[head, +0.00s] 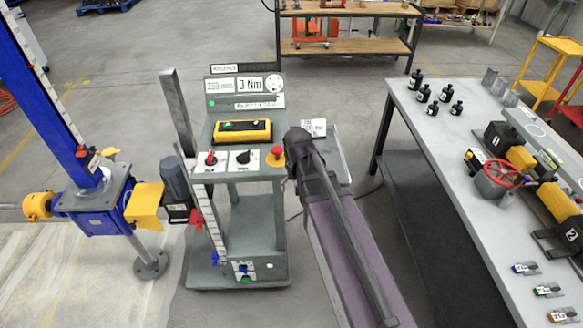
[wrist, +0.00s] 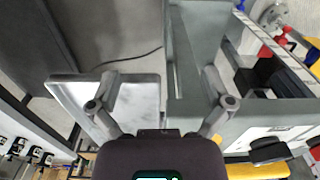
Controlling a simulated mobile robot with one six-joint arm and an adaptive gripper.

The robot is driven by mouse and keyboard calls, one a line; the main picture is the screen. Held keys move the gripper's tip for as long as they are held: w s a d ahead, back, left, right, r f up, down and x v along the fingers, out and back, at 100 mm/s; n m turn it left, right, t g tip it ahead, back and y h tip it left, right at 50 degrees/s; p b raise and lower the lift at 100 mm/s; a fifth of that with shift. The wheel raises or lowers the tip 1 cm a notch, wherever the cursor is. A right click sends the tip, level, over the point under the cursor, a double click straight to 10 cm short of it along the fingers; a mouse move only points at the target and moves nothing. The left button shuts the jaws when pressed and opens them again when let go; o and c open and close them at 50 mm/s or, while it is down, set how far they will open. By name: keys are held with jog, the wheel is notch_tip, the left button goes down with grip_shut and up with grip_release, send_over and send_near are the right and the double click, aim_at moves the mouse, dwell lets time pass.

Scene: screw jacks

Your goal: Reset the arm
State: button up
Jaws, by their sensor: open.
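My gripper (wrist: 162,104) shows in the wrist view with its two grey fingers spread wide apart and nothing between them. Behind the fingers are a light grey tray-like surface (wrist: 136,92) on the left and the grey-green frame of the control stand (wrist: 196,52) on the right. In the head view my arm runs up from the bottom edge, just right of the control stand (head: 243,131). Its dark far end is beside the red stop button (head: 277,151). I cannot make out the fingers in the head view.
A blue screw jack (head: 100,205) with a yellow guard and motor stands left of the stand. A grey workbench (head: 470,150) at right holds several black bottles and a red handwheel (head: 502,176). A wooden shelf (head: 345,47) stands behind. Floor between is open.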

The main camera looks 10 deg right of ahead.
jog(key=s+d, duration=0.6)
jog(key=s, duration=0.1)
